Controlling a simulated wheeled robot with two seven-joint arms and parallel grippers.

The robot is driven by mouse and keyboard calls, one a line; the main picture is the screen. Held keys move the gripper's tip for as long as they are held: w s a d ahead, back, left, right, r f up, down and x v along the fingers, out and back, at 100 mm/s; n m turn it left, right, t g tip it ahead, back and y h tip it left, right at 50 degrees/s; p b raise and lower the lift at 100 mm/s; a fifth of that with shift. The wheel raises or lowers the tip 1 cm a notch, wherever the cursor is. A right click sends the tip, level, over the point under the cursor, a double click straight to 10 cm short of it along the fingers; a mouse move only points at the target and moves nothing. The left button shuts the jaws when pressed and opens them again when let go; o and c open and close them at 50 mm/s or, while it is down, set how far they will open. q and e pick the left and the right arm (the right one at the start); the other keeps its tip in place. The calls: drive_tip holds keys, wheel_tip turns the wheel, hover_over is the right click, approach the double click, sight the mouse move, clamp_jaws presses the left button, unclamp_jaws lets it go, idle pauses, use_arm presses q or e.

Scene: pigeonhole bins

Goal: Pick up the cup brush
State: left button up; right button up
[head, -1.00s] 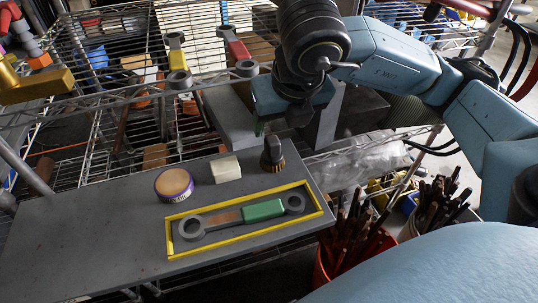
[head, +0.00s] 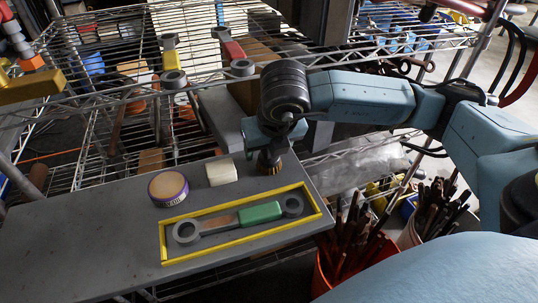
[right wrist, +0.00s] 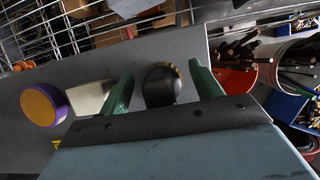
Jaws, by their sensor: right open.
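The cup brush (head: 270,161), a dark knob with brown bristles below, stands upright on the grey board (head: 90,225). In the head view my right gripper is directly over it and hides part of the knob. In the right wrist view the brush (right wrist: 161,86) is between the two green fingers of my open right gripper (right wrist: 160,82), with a visible gap on each side. I cannot tell how far down the fingers reach. My left gripper is not in view.
A white block (head: 221,172) and a purple-rimmed round tin (head: 168,188) stand left of the brush. A yellow frame (head: 205,247) holding a green-and-grey wrench-shaped tool lies in front. A red bucket (head: 325,272) of brushes stands beyond the board's right edge.

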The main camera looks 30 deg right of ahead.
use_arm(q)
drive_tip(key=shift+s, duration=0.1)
use_arm(e)
drive_tip(key=c, duration=1.1)
drive_tip(key=shift+r, duration=0.15)
drive_tip(key=shift+c, duration=0.2)
